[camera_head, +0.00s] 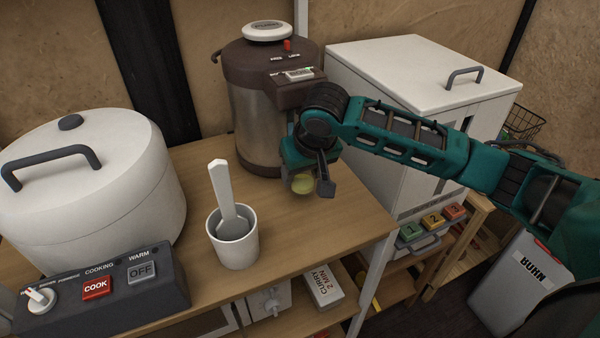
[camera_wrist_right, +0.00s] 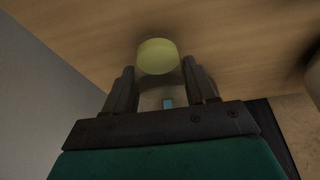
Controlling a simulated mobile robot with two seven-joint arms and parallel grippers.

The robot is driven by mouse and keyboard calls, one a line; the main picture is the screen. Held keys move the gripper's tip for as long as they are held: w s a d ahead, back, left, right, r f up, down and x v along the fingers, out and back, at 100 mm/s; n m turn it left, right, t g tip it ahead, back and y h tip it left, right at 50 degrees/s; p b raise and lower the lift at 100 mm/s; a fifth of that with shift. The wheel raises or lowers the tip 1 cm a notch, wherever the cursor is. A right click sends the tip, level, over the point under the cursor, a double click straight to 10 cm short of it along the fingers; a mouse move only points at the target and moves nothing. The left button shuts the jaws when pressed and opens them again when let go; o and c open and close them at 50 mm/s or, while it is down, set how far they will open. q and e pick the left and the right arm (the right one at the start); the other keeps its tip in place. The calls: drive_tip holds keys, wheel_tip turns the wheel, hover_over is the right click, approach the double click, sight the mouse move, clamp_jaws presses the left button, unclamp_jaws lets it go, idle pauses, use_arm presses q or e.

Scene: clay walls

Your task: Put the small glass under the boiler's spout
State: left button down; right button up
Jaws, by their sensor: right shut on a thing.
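The boiler (camera_head: 255,115) is a steel cylinder with a dark brown top and base, standing at the back of the wooden counter. Its spout is not clearly seen; my right arm covers part of its front. My right gripper (camera_head: 312,184) is in front of the boiler, near the counter's right side. It is shut on the small glass (camera_head: 303,184), of which mostly a pale yellow round part shows. In the right wrist view the glass (camera_wrist_right: 158,57) shows between the two fingers, with the wooden surface behind it. Whether it touches the counter is unclear. My left gripper is not in view.
A white cup (camera_head: 233,248) with a paddle in it stands front-centre on the counter (camera_head: 330,225). A large white rice cooker (camera_head: 85,190) and a button box (camera_head: 100,290) fill the left. A white cabinet (camera_head: 410,75) stands right of the boiler.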

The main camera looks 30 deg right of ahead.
drive_tip(key=shift+w+f, duration=0.6)
drive_tip(key=shift+w, duration=0.1)
drive_tip(key=shift+f, duration=0.15)
drive_tip(key=shift+f, duration=0.1)
drive_tip(key=o, duration=1.1)
drive_tip(key=s, duration=0.4)
drive_tip(key=s+r, duration=0.1)
drive_tip(key=s, duration=0.7)
drive_tip(key=shift+s+a+r, duration=0.2)
drive_tip(key=shift+s+a, duration=0.05)
drive_tip(key=shift+a, duration=0.15)
drive_tip(key=shift+s, duration=0.1)
